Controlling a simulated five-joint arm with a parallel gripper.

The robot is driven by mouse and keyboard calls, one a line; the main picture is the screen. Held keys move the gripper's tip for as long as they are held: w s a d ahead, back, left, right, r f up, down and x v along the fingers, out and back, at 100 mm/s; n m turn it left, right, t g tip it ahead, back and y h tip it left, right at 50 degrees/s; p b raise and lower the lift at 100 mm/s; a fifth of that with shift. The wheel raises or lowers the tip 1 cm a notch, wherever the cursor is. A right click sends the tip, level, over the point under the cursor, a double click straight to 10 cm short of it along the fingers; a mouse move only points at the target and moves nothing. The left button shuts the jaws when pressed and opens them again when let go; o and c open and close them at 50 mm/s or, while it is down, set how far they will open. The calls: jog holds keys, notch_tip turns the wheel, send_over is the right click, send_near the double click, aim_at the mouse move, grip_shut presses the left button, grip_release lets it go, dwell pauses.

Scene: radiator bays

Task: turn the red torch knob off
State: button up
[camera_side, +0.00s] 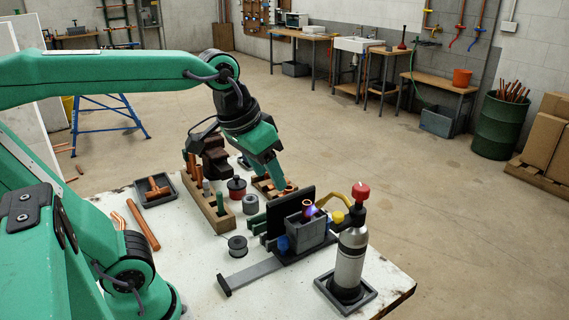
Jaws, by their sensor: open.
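The torch's silver gas cylinder (350,255) stands upright in a dark square holder near the front right of the table. The red knob (361,190) sits at its top, above a black neck. A bent yellow tube (334,197) runs left from the neck. A small purple-blue glow (310,208) shows at a grey block fixture beside it. My gripper (279,187) points down, left of and behind the torch, over copper pieces in a wooden tray. It is open and clear of the knob. Its fingertips are small here and partly blend with the tray.
A black upright plate and grey fixture (305,232) stand between my gripper and the cylinder. A wooden rack (207,203), wire spool (238,246) and small tray with a copper tee (156,190) lie left. The white tabletop (185,265) is bare at front left.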

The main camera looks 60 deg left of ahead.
jog(key=w+d+r+n+g, duration=0.1)
jog(key=w+d+r+g, duration=0.1)
jog(key=w+d+r, duration=0.35)
jog(key=n+g, duration=0.1)
jog(key=g, duration=0.1)
send_over(361, 187)
jog(key=shift+s+a+r, duration=0.15)
jog(key=shift+s+a, duration=0.2)
jog(key=shift+a, duration=0.05)
jog(key=shift+w+d, duration=0.4)
jog(key=shift+f, duration=3.9)
jog(key=c, duration=1)
